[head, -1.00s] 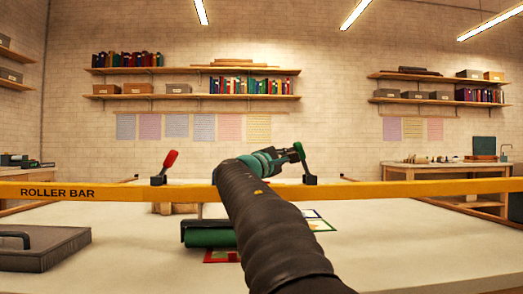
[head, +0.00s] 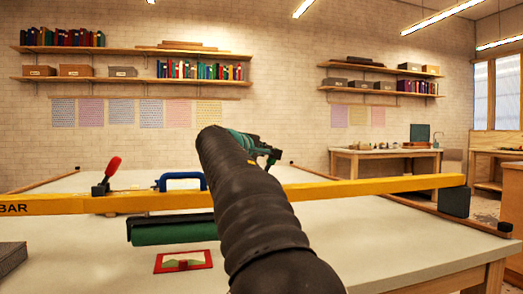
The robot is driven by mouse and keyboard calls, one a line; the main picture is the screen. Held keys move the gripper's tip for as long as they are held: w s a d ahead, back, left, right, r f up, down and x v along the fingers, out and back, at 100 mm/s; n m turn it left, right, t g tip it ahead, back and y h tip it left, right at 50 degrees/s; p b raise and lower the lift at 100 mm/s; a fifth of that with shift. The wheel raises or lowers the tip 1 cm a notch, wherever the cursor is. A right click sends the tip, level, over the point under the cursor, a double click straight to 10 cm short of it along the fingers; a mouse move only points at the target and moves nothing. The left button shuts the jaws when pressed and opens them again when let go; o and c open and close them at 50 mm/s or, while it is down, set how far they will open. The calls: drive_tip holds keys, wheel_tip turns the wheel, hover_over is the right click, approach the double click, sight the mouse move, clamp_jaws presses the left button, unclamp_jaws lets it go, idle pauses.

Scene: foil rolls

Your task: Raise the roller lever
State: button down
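A yellow bar (head: 340,190) crosses the view, with the end of its label, "BAR", showing at the left. A lever with a red handle (head: 112,166) stands at the bar's left part, tilted a little to the right. I cannot tell whether it is the roller lever. A lever with a green handle, seen earlier near my gripper, is not clearly visible and may be hidden behind my arm. My gripper (head: 270,154) is above the bar, right of the red lever and well apart from it. It is small and partly hidden, so its opening is unclear.
A green roller (head: 172,234) lies below the bar on the white table (head: 400,235). A red-framed card (head: 184,262) lies in front of it. A blue handle (head: 180,178) shows behind the bar. A dark block (head: 454,202) is at the bar's right end. The table's right part is clear.

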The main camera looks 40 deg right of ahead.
drive_tip(key=shift+s+d+f, duration=0.1)
drive_tip(key=shift+s+d, duration=0.1)
drive_tip(key=shift+d, duration=0.3)
drive_tip(key=shift+s+d, duration=0.1)
idle(0.3)
drive_tip(key=s+a+r, duration=0.1)
drive_tip(key=a+r, duration=0.2)
drive_tip(key=a, duration=0.2)
drive_tip(key=s+a+r+p, duration=0.1)
drive_tip(key=s+a+r, duration=0.1)
drive_tip(key=a, duration=0.4)
drive_tip(key=shift+a+r, duration=0.15)
drive_tip(key=shift+r, duration=0.55)
drive_tip(key=shift+s+f, duration=0.1)
drive_tip(key=s+a+f+m+y, duration=0.1)
drive_tip(key=s+a+f+y, duration=0.4)
drive_tip(key=f, duration=1)
drive_tip(key=s+a+f+m+g+y, duration=0.1)
drive_tip(key=s+a+f+y, duration=0.4)
drive_tip(key=s+a+f, duration=0.5)
drive_tip(key=s+a+f+m+y, duration=0.1)
drive_tip(key=s+a+f+y, duration=0.4)
drive_tip(key=f, duration=1.5)
drive_tip(key=s+a, duration=0.3)
drive_tip(key=s, duration=0.4)
drive_tip(key=shift+m, duration=0.4)
